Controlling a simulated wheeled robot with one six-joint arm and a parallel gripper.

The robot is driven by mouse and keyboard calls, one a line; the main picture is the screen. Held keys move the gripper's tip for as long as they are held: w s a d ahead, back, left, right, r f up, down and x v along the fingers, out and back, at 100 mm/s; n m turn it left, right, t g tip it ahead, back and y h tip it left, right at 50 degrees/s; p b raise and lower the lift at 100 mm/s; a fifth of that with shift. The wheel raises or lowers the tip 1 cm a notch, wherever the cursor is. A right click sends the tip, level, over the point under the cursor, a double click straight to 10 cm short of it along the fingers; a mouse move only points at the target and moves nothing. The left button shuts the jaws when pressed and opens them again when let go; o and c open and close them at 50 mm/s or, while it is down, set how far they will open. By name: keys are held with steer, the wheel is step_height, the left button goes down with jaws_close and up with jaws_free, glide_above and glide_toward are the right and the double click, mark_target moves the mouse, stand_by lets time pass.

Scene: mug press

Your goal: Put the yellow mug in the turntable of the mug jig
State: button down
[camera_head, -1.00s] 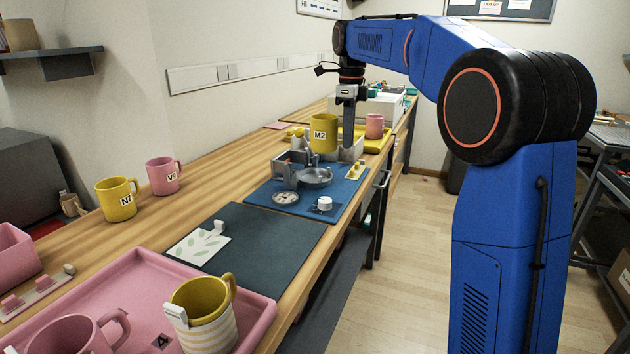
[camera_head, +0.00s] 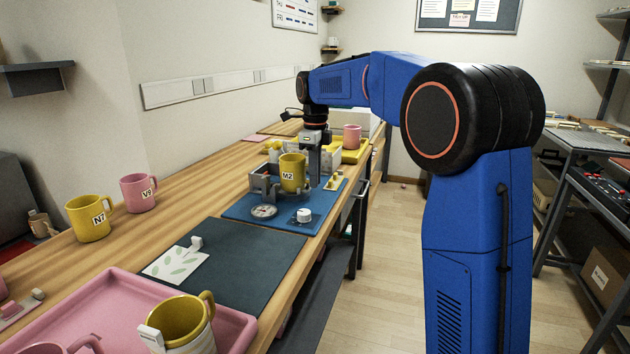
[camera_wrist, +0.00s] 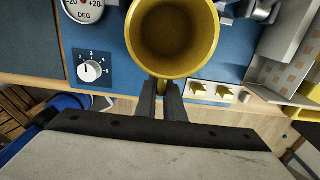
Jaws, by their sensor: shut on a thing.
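The yellow mug marked M2 (camera_head: 292,174) is upright at the mug jig (camera_head: 262,180) on the blue mat. It covers the jig's round turntable in the head view, and I cannot tell whether its base touches it. My gripper (camera_head: 313,165) is shut on the mug's right side, at the handle. In the wrist view the mug (camera_wrist: 172,36) is seen from above, open and empty, with my gripper's fingers (camera_wrist: 162,92) closed at its near side.
A dial (camera_head: 264,211) and a white knob (camera_head: 304,215) sit on the blue mat (camera_head: 240,212) in front of the jig. A yellow mug N7 (camera_head: 88,218) and a pink mug V9 (camera_head: 138,193) stand left. The dark mat (camera_head: 235,262) is mostly clear.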

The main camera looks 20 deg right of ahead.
steer(key=shift+f, duration=0.6)
steer(key=c, duration=1.9)
jaws_free()
steer(key=shift+f, duration=0.15)
steer(key=shift+o, duration=0.2)
step_height(320, 180, up, 12)
steer(key=shift+r, duration=0.1)
steer(key=shift+s, duration=0.1)
